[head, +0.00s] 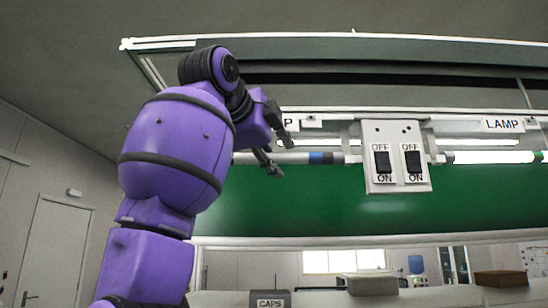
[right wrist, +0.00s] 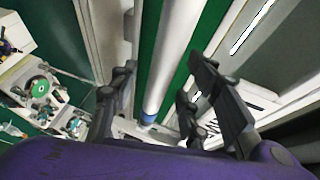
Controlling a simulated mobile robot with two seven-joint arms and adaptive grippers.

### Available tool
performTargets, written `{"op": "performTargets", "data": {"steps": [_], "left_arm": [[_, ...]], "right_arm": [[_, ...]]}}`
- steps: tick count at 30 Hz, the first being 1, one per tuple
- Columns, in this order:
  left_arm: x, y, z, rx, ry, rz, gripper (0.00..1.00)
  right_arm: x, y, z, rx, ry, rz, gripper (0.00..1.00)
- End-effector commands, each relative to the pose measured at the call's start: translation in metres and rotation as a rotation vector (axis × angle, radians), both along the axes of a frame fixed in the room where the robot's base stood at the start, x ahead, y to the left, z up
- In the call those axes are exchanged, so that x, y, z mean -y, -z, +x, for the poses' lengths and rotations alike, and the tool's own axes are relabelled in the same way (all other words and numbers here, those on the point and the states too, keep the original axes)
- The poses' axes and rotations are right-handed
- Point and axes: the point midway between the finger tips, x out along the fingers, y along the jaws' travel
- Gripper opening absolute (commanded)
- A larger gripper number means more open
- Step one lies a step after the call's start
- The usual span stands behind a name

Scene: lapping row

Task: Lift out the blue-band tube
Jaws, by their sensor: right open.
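The blue-band tube (head: 292,158) is a grey-white, unlit lamp tube lying level under the lamp housing, left of the switch box; its blue band (head: 322,158) is near its right end. In the right wrist view the tube (right wrist: 173,55) runs lengthwise between the fingers, with the blue band (right wrist: 147,119) low in the picture. My right gripper (head: 281,158) is open, one finger above the tube's line and one below; it also shows in the right wrist view (right wrist: 160,88). Whether a finger touches the tube cannot be told. My left gripper is not in view.
A switch box (head: 396,157) with two OFF/ON switches hangs right of the tube. A lit tube (head: 488,157) with a green band is farther right. A green panel (head: 310,205) lies behind. Below are a CAPS box (head: 270,300) and a brown box (head: 500,279).

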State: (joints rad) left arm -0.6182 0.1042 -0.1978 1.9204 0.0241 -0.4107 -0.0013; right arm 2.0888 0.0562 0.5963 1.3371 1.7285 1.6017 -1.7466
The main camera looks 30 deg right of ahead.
Motion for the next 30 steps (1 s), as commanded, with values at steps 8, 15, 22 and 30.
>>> {"op": "performTargets", "data": {"steps": [8,15,22,30], "left_arm": [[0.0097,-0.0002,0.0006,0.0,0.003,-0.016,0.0],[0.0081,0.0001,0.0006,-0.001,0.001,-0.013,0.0],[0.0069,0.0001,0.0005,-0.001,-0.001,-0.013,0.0],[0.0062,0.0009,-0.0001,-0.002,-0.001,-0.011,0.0]], "right_arm": [[0.0068,0.0025,0.0061,-0.001,-0.001,-0.001,0.43],[0.0067,0.0026,0.006,-0.001,-0.001,-0.001,0.14],[0.0067,0.0025,0.0058,-0.001,-0.001,0.0,0.0],[0.0067,-0.0006,0.0061,-0.001,-0.001,0.0,0.0]]}}
